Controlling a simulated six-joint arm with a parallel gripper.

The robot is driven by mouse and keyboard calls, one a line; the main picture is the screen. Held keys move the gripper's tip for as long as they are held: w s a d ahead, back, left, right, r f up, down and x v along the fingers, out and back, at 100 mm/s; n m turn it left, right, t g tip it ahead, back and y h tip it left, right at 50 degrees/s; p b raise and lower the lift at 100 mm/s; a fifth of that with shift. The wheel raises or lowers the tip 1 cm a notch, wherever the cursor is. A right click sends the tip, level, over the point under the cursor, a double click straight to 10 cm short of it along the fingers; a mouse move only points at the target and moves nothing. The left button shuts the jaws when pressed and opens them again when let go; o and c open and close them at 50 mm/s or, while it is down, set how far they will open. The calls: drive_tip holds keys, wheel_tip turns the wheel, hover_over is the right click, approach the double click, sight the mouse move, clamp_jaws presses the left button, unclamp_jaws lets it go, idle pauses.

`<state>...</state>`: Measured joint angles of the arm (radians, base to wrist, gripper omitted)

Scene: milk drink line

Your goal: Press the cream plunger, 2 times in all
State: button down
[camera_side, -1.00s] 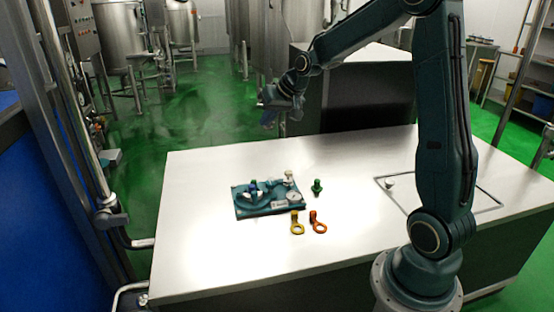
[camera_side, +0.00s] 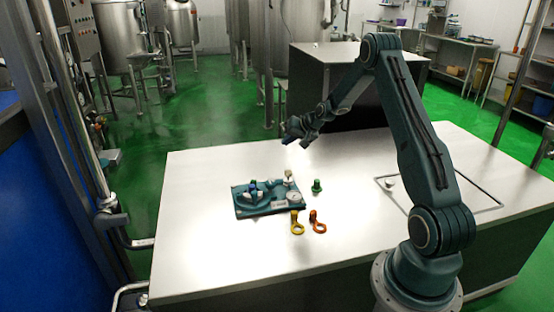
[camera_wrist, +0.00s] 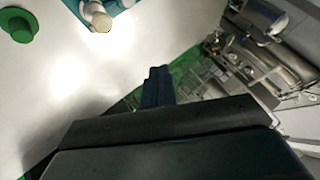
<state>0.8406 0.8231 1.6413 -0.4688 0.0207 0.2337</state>
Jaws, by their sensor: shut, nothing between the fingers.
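The cream plunger (camera_side: 288,174) stands upright at the back right of a teal fixture plate (camera_side: 240,207) on the white table. Its cream top (camera_wrist: 101,20) also shows at the top of the wrist view, beside a corner of the plate. My gripper (camera_side: 291,139) is in the air above and behind the plate, near the table's back edge, apart from the plunger. In the wrist view its fingers (camera_wrist: 158,86) are together and empty.
A blue-topped part (camera_side: 253,187) and a round gauge (camera_side: 293,197) are on the plate. A green knobbed piece (camera_side: 317,186) stands right of it. A yellow ring-ended piece (camera_side: 297,224) and an orange one (camera_side: 318,223) lie in front. The table's left side is clear.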

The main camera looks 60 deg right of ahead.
sight(291, 172)
drive_tip(key=shift+s+d+f, duration=0.2)
drive_tip(key=shift+d+f, duration=0.7)
drive_tip(key=shift+f, duration=0.1)
drive_tip(key=shift+f, duration=0.1)
drive_tip(key=shift+f, duration=4.3)
